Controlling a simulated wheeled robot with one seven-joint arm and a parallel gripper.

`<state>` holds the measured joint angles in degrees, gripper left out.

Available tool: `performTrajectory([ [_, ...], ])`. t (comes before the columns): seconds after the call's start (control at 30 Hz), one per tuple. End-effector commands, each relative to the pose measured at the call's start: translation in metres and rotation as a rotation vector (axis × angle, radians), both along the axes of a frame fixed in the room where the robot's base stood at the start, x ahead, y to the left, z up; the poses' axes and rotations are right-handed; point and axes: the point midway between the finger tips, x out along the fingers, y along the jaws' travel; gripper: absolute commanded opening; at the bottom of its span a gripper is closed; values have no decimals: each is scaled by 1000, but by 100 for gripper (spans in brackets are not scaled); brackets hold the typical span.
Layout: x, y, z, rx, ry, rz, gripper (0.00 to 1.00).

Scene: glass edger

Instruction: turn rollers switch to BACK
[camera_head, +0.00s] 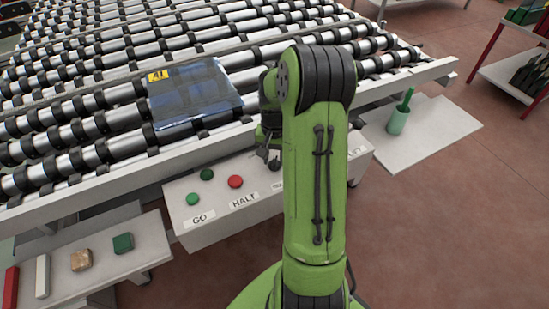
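The control panel (222,193) is a pale box under the front edge of the roller table. A green button (207,174) above the label GO and a red button (235,181) above HALT show on its left part. A further label, partly cut off by my arm, starts just right of HALT. I cannot make out the rollers switch or its BACK mark; my green arm covers the panel's middle. My gripper (268,156) is low over the panel behind the arm, mostly hidden. I cannot tell whether it is open or touches anything.
A dark glass pane (195,97) with a yellow tag (158,75) lies on the rollers. A shelf at lower left holds several small blocks. Open floor lies at lower right.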

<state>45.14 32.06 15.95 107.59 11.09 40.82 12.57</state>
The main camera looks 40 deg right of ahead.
Motion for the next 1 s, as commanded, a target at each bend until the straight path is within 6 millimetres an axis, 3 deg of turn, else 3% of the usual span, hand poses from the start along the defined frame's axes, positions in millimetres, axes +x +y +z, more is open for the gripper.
performTrajectory([
  [0.23, 0, 0, -1, 0, 0, 0, 38],
  [0.5, 0, 0, -1, 0, 0, 0, 0],
  [1.0, 0, 0, -1, -1, 0, 79, 0],
])
